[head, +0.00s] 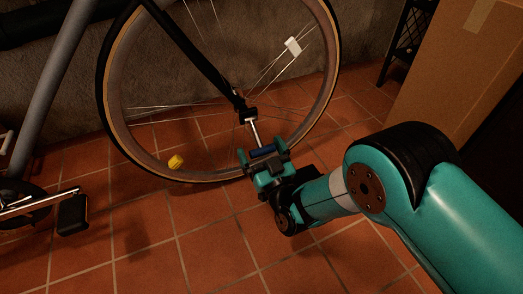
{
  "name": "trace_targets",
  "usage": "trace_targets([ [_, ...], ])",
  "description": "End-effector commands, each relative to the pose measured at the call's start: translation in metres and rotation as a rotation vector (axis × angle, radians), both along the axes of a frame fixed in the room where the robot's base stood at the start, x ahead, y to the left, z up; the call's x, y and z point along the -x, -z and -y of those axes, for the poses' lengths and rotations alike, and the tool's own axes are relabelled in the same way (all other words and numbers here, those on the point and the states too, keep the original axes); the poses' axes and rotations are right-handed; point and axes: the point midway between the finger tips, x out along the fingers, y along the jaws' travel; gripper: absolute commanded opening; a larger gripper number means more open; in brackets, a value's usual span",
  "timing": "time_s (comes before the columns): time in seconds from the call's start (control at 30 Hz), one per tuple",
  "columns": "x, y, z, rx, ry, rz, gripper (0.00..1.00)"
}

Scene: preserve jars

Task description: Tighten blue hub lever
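The bicycle wheel (331,100) stands upright against the wall side of the room. At its hub, a dark fitting (249,114) carries a silver lever arm (254,133) that points down and slightly right. A blue lever grip (262,152) is at the lower end of this arm. My teal gripper (261,151) is at the grip, with one finger to its left and the other to its right. The fingers stand apart with the blue grip between them. I cannot tell whether they press on it.
A yellow reflector (176,162) and a white reflector (293,46) sit among the spokes. A pedal (73,214) and crank are at the lower left. A cardboard box (450,75) and dark rack (406,40) stand at right. Tiled floor (150,250) is clear in front.

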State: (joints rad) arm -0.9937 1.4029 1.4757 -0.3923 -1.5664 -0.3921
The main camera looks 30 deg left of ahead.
Motion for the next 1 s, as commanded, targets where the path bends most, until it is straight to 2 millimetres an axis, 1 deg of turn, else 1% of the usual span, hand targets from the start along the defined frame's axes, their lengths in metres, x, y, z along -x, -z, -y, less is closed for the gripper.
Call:
trace_targets([
  [0.23, 0.001, 0.001, 0.003, 0.001, 0.003, -0.002, 0.94],
  [0.37, 0.009, 0.004, 0.014, 0.006, 0.004, -0.004, 0.94],
  [0.47, 0.021, 0.007, 0.031, 0.008, -0.002, -0.004, 0.94],
  [0.77, 0.062, 0.026, 0.095, 0.007, -0.002, -0.004, 0.94],
  [0.83, 0.066, 0.024, 0.101, 0.003, -0.001, -0.002, 0.94],
  [1.0, 0.077, 0.029, 0.118, 0.003, -0.001, -0.002, 0.94],
])
